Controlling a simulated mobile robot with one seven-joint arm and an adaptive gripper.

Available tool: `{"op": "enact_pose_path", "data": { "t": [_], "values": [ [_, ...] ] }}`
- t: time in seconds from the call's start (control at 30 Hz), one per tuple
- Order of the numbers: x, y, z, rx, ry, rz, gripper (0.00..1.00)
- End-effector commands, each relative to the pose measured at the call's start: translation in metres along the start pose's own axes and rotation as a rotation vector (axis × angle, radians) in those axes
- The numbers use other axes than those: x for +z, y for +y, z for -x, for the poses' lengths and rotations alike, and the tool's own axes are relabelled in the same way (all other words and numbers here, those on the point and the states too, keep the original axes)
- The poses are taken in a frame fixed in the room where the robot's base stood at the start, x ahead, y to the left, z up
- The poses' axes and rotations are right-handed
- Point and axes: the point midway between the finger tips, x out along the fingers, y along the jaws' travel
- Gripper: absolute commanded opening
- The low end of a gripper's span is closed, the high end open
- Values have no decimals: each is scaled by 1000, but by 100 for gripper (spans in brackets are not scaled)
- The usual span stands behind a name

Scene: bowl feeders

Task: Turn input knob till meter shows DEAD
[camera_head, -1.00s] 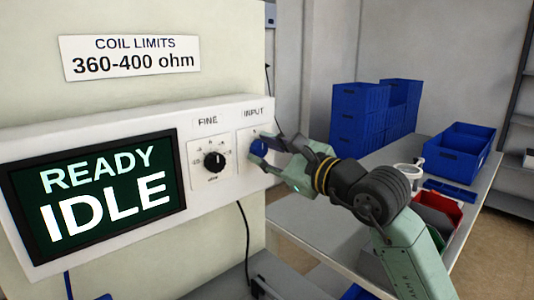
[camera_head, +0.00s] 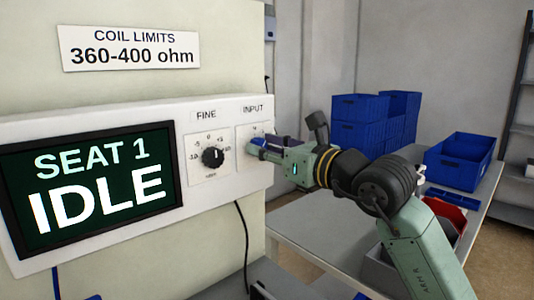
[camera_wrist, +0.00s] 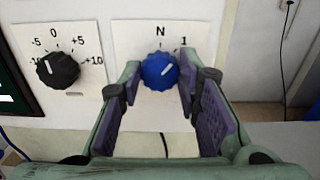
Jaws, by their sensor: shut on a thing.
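The blue INPUT knob (camera_wrist: 160,71) sits on the panel between the two purple-padded fingers of my gripper (camera_wrist: 158,85) in the wrist view. The fingers are shut on the knob. Its white pointer mark leans up and to the right, between the N and 1 marks. In the head view my gripper (camera_head: 262,147) reaches the panel from the right and mostly hides the knob. The meter screen (camera_head: 95,185) reads "SEAT 1" over "IDLE".
The black FINE knob (camera_head: 212,157) is just left of the INPUT knob, and shows in the wrist view (camera_wrist: 57,69). A sign (camera_head: 130,47) above reads "COIL LIMITS 360-400 ohm". Blue bins (camera_head: 362,135) stand behind my arm. A black cable (camera_head: 245,235) hangs below the panel.

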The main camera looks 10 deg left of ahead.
Motion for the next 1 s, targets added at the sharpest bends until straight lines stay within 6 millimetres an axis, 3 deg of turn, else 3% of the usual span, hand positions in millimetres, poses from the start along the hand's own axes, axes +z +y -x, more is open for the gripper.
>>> {"op": "enact_pose_path", "data": {
  "t": [0.57,0.6,0.87,1.0],
  "values": [
    [0,0,0,1,1,-37,3],
    [0,0,0,1,1,-37,33],
    [0,0,0,1,0,-36,50],
    [0,0,0,0,0,-36,51]
  ]
}}
